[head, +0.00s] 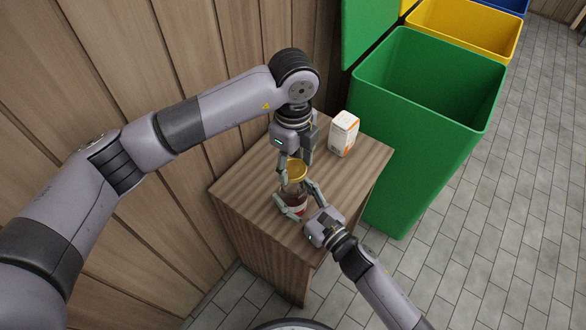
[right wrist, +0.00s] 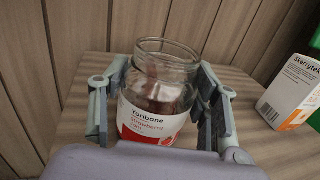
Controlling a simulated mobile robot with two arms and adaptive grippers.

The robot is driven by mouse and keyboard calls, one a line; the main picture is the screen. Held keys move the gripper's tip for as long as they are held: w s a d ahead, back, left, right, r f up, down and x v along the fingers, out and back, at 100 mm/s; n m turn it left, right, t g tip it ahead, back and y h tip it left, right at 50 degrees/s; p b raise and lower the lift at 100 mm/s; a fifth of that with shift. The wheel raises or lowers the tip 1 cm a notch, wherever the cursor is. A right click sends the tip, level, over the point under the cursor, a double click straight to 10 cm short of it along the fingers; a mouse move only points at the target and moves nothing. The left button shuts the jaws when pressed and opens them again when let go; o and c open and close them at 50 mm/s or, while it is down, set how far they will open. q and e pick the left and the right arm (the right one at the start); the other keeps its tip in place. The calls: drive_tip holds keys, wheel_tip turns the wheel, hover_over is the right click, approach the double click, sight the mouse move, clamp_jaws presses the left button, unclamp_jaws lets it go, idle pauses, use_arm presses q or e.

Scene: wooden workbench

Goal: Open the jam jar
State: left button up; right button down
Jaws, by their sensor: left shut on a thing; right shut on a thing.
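The jam jar (head: 293,206) stands upright over the wooden workbench top in the head view. In the right wrist view the glass jar (right wrist: 157,98) shows an open, bare rim and a white and red strawberry label. My right gripper (head: 291,191) is shut on the jar's body, with a finger on each side. My left gripper (head: 295,167) points down from above and is shut on the golden lid (head: 294,172). The lid is off the jar and held above its mouth. The right wrist view does not show the lid.
A white and orange carton (head: 343,133) stands at the back right of the small workbench (head: 238,188); it also shows in the right wrist view (right wrist: 290,100). A green bin (head: 385,150) is right of the bench, and a plank wall stands on the left.

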drive_tip(key=shift+c, duration=2.4)
unclamp_jaws()
